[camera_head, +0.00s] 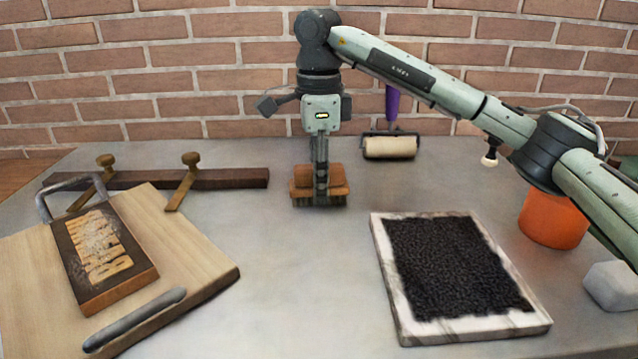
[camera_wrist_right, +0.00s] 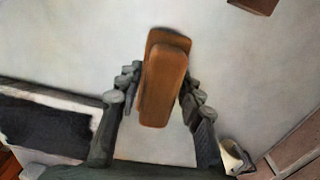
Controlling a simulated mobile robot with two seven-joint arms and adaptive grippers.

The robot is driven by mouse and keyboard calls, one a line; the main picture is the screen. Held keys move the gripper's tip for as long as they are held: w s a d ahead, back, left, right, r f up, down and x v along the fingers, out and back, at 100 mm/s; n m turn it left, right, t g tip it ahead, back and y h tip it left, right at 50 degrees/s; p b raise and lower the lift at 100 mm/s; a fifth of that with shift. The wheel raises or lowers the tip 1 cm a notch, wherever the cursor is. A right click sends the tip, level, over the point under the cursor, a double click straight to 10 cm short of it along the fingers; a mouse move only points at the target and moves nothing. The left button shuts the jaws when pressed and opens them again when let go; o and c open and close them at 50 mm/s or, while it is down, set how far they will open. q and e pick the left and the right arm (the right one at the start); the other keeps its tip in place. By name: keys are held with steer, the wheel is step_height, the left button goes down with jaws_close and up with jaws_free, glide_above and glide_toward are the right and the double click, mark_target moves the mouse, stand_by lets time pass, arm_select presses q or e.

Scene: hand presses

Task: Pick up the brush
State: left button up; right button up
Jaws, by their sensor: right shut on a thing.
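The brush (camera_head: 338,184) has a brown wooden back and dark bristles facing down. It stands at the middle back of the grey table. My right gripper (camera_head: 321,192) comes down on it from above, with a finger in front of the wooden back. In the right wrist view the brush's long brown back (camera_wrist_right: 163,88) lies between the two fingers, which close in on its sides. The bristles are hidden there. I cannot tell whether the bristles touch the table. My left gripper is not in view.
A roller (camera_head: 390,146) lies behind, right of the brush. A pale-rimmed slab with a black surface (camera_head: 455,265) lies front right, near an orange pot (camera_head: 551,220) and a grey block (camera_head: 612,286). A wooden board (camera_head: 190,255) with a lettered block (camera_head: 103,255) fills the left. The front middle is clear.

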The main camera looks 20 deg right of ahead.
steer(key=r, duration=0.4)
steer(key=shift+a, duration=0.2)
steer(key=s+a+r, duration=0.2)
steer(key=a+r, duration=0.4)
steer(key=a, duration=0.5)
steer(key=shift+s+r, duration=0.15)
steer(key=shift+r, duration=0.1)
steer(key=o, duration=0.6)
steer(key=c, duration=0.4)
